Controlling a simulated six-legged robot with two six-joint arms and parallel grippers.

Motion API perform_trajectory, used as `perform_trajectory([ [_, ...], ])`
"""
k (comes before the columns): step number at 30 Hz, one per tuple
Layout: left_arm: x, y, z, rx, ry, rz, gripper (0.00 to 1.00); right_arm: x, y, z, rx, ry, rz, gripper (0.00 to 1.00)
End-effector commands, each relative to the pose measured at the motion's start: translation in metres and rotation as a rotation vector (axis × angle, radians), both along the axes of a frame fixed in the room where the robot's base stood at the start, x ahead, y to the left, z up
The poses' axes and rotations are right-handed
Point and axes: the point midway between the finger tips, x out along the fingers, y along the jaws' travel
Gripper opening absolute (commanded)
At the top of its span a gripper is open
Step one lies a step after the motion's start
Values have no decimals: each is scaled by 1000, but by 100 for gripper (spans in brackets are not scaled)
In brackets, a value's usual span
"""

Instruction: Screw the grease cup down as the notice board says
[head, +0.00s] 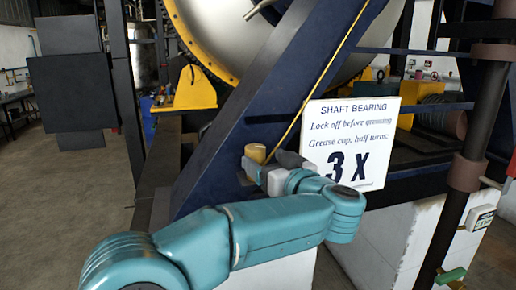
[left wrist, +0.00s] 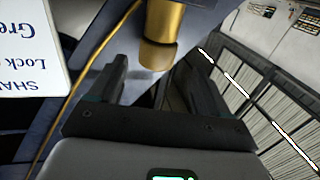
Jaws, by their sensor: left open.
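The brass grease cup (head: 256,152) stands by the blue diagonal frame, left of the notice board. It also shows in the left wrist view (left wrist: 158,50), at the top middle. My left gripper (head: 268,163) is at the cup. In the left wrist view its two dark fingers (left wrist: 155,68) are apart, with the cup's end between or just beyond their tips; I cannot tell if they touch it. My right gripper is out of view.
A thin yellow line (head: 322,78) runs down along the blue frame (head: 245,110) to the cup. A dark post (head: 470,150) stands at the right, near a labelled box (head: 480,218) and a green handle (head: 452,275). Open floor (head: 70,200) lies at the left.

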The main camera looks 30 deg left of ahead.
Motion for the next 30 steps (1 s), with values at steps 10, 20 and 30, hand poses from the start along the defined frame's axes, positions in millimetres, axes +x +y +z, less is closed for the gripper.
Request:
perform_trajectory([
  [10, 21, 38, 0, 0, 1, -1, 78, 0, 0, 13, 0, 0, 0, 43],
  [20, 22, 40, -1, 1, 0, -2, 65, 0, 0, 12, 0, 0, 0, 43],
  [30, 22, 40, 0, 1, 0, -5, 22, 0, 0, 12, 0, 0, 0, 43],
])
